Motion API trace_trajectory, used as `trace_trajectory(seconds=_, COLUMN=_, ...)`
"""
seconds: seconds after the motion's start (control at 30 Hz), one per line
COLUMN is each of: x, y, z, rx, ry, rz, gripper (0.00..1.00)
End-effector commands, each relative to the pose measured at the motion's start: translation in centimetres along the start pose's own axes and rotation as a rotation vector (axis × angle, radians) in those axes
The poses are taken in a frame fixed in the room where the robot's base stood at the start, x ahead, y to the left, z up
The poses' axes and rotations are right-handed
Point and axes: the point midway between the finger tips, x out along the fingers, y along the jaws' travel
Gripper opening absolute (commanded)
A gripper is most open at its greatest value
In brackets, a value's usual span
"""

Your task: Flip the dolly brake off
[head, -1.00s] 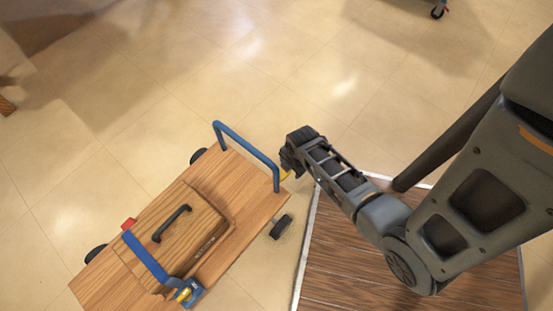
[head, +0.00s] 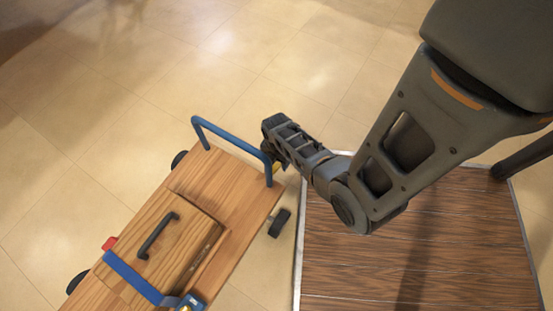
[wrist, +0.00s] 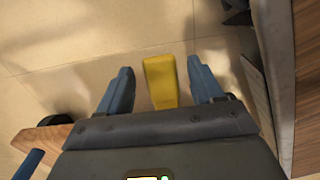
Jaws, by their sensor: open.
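The wooden dolly (head: 240,192) stands on the floor at lower left in the head view, with a blue push handle (head: 230,136) at its far end. The yellow brake lever (wrist: 160,82) shows in the wrist view between my gripper's two fingers, with a gap on each side. A small bit of yellow (head: 278,168) shows in the head view just beside the handle's foot, below my wrist. My gripper (wrist: 159,66) is open around the lever and holds nothing. Its fingers are mostly hidden in the head view.
A wooden case (head: 165,235) with a dark handle is strapped on the dolly by a blue strap. A black wheel (head: 279,223) sticks out on the dolly's right. A dark plank platform (head: 440,255) lies to the right under my arm. The tiled floor beyond is clear.

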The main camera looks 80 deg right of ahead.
Motion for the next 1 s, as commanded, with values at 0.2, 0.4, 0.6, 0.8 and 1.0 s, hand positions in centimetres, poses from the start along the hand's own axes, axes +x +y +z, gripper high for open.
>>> trace_trajectory(seconds=0.2, x=0.15, y=0.01, z=0.0, rx=0.0, ry=0.0, rz=0.0, gripper=0.66)
trace_trajectory(seconds=0.4, x=0.15, y=-0.01, z=-0.01, rx=0.0, ry=0.0, rz=0.0, gripper=0.54)
trace_trajectory(seconds=0.6, x=0.15, y=-0.01, z=-0.01, rx=0.0, ry=0.0, rz=0.0, gripper=0.34)
trace_trajectory(seconds=0.8, x=0.15, y=-0.01, z=-0.02, rx=0.0, ry=0.0, rz=0.0, gripper=0.15)
trace_trajectory(seconds=1.0, x=0.15, y=-0.01, z=-0.02, rx=0.001, ry=0.0, rz=0.0, gripper=0.0)
